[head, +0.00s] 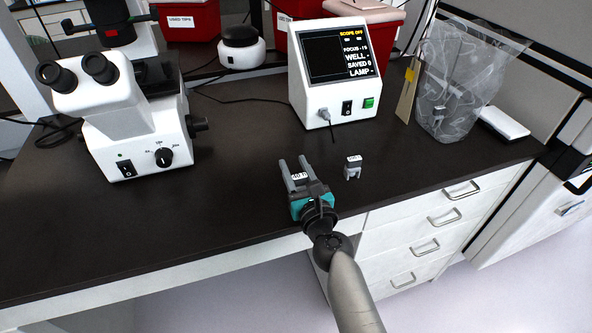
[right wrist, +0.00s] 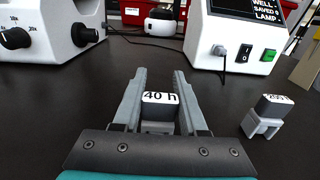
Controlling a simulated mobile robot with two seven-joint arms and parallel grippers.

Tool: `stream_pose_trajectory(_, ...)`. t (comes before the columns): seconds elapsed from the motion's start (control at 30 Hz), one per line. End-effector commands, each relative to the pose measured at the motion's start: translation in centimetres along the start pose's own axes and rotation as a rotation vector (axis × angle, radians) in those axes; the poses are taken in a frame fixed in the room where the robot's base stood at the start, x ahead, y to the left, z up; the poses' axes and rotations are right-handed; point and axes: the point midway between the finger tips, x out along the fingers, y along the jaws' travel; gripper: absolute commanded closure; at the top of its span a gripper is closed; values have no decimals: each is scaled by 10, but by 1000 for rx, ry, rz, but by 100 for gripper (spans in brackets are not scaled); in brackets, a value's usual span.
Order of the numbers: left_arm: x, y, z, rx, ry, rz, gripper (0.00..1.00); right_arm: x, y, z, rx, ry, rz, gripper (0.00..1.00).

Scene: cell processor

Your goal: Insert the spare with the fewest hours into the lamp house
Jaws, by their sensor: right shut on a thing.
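My right gripper (head: 293,163) is shut on a small grey spare (head: 299,178) near the front edge of the bench. In the right wrist view the spare (right wrist: 159,112) sits between the fingers, and its white label reads "40 h". A second grey spare (head: 353,168) stands on the bench to the right of the gripper, apart from it. It also shows in the right wrist view (right wrist: 264,120), where its label is too small to read surely. A white microscope (head: 135,115) stands at the left. I cannot tell which part is the lamp house. My left gripper is out of view.
A white control box (head: 335,105) with a screen stands behind the gripper, a grey plug in its front. A clear bag (head: 455,85) at the right holds a small grey item. Red bins (head: 190,20) stand at the back. The bench between microscope and gripper is clear.

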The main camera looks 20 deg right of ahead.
Motion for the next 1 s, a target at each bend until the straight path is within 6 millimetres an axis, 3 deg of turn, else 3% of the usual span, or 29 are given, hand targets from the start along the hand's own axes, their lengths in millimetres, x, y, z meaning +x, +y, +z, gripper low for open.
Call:
stream_pose_trajectory(0.47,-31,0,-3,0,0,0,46,0,0,31,1,-1,0,100)
stream_pose_trajectory(1.0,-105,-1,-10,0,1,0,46,0,0,106,1,-1,-1,100)
